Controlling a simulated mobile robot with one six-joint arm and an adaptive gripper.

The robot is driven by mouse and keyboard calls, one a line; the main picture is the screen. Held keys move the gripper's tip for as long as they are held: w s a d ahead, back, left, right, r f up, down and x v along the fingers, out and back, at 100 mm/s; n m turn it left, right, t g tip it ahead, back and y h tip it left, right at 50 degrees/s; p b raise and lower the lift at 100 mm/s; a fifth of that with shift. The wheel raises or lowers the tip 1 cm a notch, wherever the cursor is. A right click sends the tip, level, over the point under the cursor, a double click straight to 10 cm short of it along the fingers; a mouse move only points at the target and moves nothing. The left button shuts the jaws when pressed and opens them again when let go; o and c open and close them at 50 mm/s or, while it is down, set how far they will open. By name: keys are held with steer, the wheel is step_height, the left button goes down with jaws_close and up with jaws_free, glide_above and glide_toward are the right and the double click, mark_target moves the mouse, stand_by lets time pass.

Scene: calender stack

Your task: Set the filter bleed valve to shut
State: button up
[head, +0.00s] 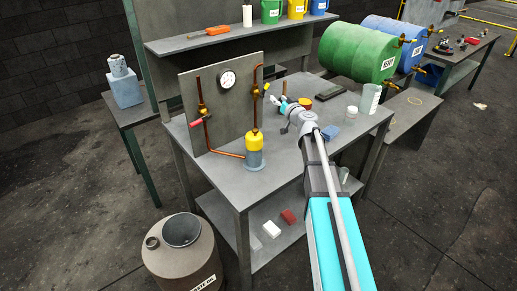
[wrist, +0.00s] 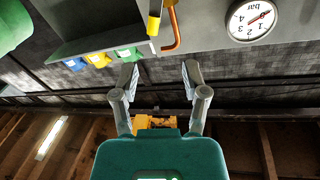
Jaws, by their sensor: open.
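A gauge panel (head: 222,100) stands upright on the workbench, with copper pipes on both sides. A yellow-handled valve (head: 266,87) sits high on the right pipe. In the wrist view its yellow handle (wrist: 154,20) shows at the top centre beside the copper pipe (wrist: 172,30). A red-handled valve (head: 196,123) sits on the left pipe. A yellow-topped filter (head: 255,150) stands at the panel's foot. I cannot read which valve is the bleed valve. My gripper (wrist: 159,72) is open and empty, apart from the yellow handle. In the head view my gripper (head: 277,101) is right of the panel.
A pressure gauge (wrist: 251,20) is on the panel. Jars, a blue block (head: 330,133) and a pale green can (head: 370,98) stand on the bench at right. A shelf (head: 235,33) holds coloured tins behind. Green and blue drums (head: 357,52) lie further right.

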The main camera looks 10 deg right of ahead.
steer(key=s+a+f+n+g+y, duration=0.1)
steer(key=s+a+f+n+g, duration=0.1)
steer(key=s+a+f+g, duration=0.2)
steer(key=s+a+f+n+g+y+b, duration=0.1)
steer(key=s+a+f+g, duration=0.3)
steer(key=s, duration=0.7)
steer(key=shift+a+f+n+g, duration=0.3)
steer(key=shift+a+f+n, duration=0.4)
steer(key=shift+a+f, duration=0.7)
steer(key=shift+w+d+f, duration=0.1)
steer(key=shift+w+d, duration=0.05)
steer(key=shift+d, duration=0.1)
steer(key=w+d+r+m+t+h, duration=0.2)
steer(key=w+d+r+m+t, duration=0.5)
steer(key=w+d+r, duration=0.3)
steer(key=w+d+t, duration=0.1)
steer(key=w, duration=0.2)
steer(key=shift+w+d+r+t+p, duration=0.15)
steer(key=shift+d+r+t+p, duration=0.1)
steer(key=shift+r+t+p, duration=0.1)
steer(key=shift+w, duration=0.1)
